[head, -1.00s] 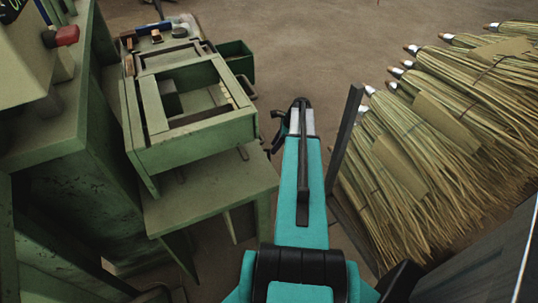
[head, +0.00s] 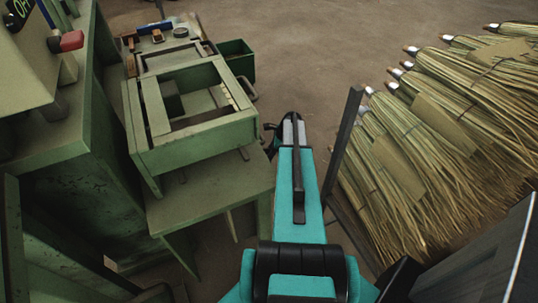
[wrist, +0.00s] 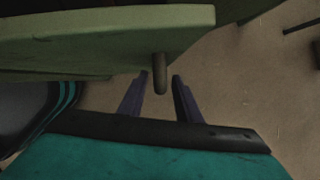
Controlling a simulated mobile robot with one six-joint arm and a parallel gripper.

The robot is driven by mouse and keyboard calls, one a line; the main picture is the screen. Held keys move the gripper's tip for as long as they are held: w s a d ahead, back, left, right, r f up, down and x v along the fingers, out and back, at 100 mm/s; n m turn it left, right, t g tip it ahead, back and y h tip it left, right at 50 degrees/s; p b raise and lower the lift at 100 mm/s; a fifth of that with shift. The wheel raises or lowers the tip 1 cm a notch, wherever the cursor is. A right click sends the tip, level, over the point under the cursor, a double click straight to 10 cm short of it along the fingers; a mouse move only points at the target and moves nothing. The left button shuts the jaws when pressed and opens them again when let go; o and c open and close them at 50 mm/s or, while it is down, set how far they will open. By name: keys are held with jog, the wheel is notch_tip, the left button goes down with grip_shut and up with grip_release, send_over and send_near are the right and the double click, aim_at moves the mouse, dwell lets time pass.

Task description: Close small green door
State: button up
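In the wrist view, a green panel (wrist: 95,35) with a rounded right corner spans the top left. I take it for the small green door, but cannot tell how far it stands open. A dark rounded handle (wrist: 160,73) sticks out below its edge. My gripper (wrist: 158,80) is open. Its two dark fingers point toward the panel, with the handle between their tips in the picture; I cannot see contact. In the head view, my gripper (head: 272,138) is largely hidden by my teal arm, right of the green machine (head: 190,145).
A flat green shelf (head: 212,195) juts out below the machine. A green bin (head: 236,60) stands behind it. Bundles of straw brooms (head: 440,130) fill the right side, past a dark upright post (head: 345,140). Open brown floor lies at the back.

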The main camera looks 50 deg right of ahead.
grip_shut()
jog(key=shift+w+a+n, duration=0.7)
jog(key=shift+w+a, duration=0.1)
jog(key=shift+w, duration=0.1)
grip_release()
jog(key=shift+r+b, duration=0.1)
jog(key=shift+b, duration=0.2)
